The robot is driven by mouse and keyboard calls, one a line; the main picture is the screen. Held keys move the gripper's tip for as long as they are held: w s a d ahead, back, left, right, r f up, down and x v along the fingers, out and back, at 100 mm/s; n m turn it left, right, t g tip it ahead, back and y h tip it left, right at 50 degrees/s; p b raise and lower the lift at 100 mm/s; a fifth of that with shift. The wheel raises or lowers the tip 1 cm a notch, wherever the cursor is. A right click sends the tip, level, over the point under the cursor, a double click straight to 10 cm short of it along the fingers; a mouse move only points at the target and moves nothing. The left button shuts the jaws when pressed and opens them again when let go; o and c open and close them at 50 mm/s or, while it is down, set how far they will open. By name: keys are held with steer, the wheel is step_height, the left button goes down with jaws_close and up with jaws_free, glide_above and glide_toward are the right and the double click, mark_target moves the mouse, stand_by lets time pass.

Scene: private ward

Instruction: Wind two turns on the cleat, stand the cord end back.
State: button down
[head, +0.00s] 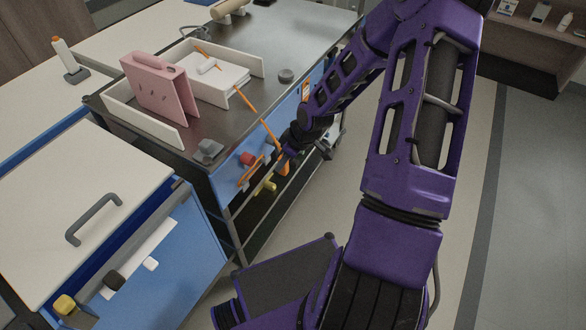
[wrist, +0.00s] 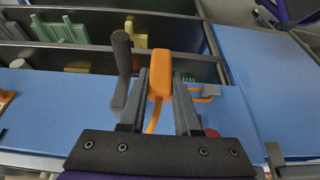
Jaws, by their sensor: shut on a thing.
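My gripper (head: 284,160) is beside the blue side of the cart, below its top edge. In the wrist view the gripper (wrist: 160,90) is shut on the orange cord end (wrist: 160,68), a rounded block with cord hanging from it. The orange cord (head: 246,98) runs from the white tray across the cart top and over the edge. An orange loop (head: 250,172) shows on the side panel. A dark grey post (wrist: 122,62), possibly part of the cleat, stands left of the cord end in the wrist view. I cannot tell how many turns are wound.
A pink folder-like holder (head: 160,88) and the white tray (head: 248,57) stand on the cart top (head: 230,120). A blue cabinet (head: 180,265) stands at front left. Open floor lies right.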

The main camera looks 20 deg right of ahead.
steer(key=a+b, duration=0.2)
steer(key=a, duration=0.3)
steer(key=s+a+f+b, duration=0.2)
steer(key=a+f+b, duration=0.1)
steer(key=f+b, duration=0.3)
steer(key=shift+s+a+f, duration=0.2)
steer(key=shift+s+a, duration=0.1)
steer(key=s+d+p, duration=0.1)
steer(key=s+d, duration=0.3)
steer(key=s, duration=0.1)
steer(key=shift+s+p, duration=0.35)
steer(key=shift+p, duration=0.05)
steer(key=shift+a, duration=0.15)
